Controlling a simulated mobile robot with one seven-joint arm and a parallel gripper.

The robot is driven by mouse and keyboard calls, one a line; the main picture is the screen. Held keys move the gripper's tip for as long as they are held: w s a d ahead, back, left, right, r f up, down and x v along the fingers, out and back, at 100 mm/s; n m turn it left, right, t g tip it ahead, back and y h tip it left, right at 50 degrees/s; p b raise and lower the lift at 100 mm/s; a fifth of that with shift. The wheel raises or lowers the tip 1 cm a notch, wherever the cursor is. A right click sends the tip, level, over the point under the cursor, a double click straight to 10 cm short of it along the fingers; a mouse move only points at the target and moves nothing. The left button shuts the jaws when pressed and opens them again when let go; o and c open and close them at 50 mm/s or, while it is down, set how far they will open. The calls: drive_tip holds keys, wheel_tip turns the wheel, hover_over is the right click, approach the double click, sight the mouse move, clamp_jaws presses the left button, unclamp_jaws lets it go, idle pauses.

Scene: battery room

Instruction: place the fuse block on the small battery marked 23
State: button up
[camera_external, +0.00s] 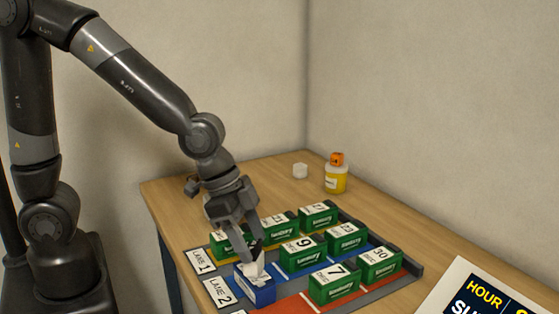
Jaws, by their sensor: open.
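My gripper (253,258) is open and points down over a small blue battery (259,295) at the front left of the tray. White shows on the blue battery's top between and beside the fingers. I cannot tell whether this is only its label or also a separate block, and its number is hidden. A small white block (300,171) lies on the table behind the tray. Which white piece is the fuse block is unclear. Green batteries marked 9 (302,258), 7 (335,288) and 30 (381,268) stand in the tray.
The grey tray (407,286) has coloured lanes, with LANE 1 and LANE 2 labels at its left. Several more green batteries stand in its back part. A sign (480,296) fills the lower right. The table's back left is clear.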

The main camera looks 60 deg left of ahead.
drive_tip(key=v, duration=0.9)
drive_tip(key=s+a+r+n+t+y, duration=0.1)
drive_tip(key=s+a+n, duration=0.3)
drive_tip(key=a, duration=0.8)
drive_tip(key=s+a+r+n+t+y, duration=0.1)
drive_tip(key=s+a+r+n+y, duration=0.1)
drive_tip(key=a, duration=1)
drive_tip(key=s+r+n, duration=0.1)
drive_tip(key=s+n, duration=0.1)
drive_tip(key=n, duration=0.1)
drive_tip(key=shift+s, duration=0.25)
drive_tip(key=shift+a+r, duration=0.1)
